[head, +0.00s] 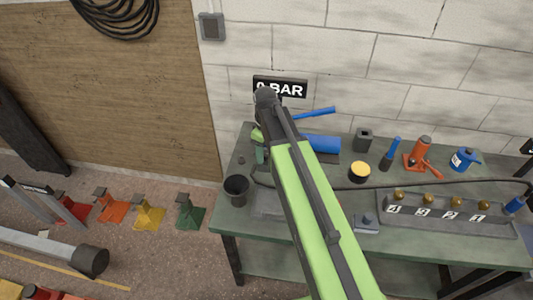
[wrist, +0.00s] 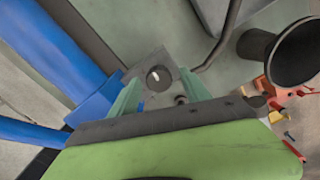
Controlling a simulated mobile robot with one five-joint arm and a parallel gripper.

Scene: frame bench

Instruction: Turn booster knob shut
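In the wrist view, a dark round knob (wrist: 158,77) with a white mark sits on a grey square block (wrist: 150,62). I take it for the booster knob. My gripper (wrist: 159,86) has two teal fingers, spread apart, with the knob showing between their tips. Gaps show between knob and fingers; whether the tips are level with the knob or above it I cannot tell. In the head view, my gripper (head: 260,153) is mostly behind my green arm at the bench's back left. The knob is hidden there.
A blue cylinder (head: 322,144) and blue lever (head: 315,113) are right of my gripper. A black cup (head: 236,188) stands on the green bench (head: 228,219), front left. A sign (head: 280,87) reading "0 BAR" is behind. A hose (wrist: 222,40) runs near the block.

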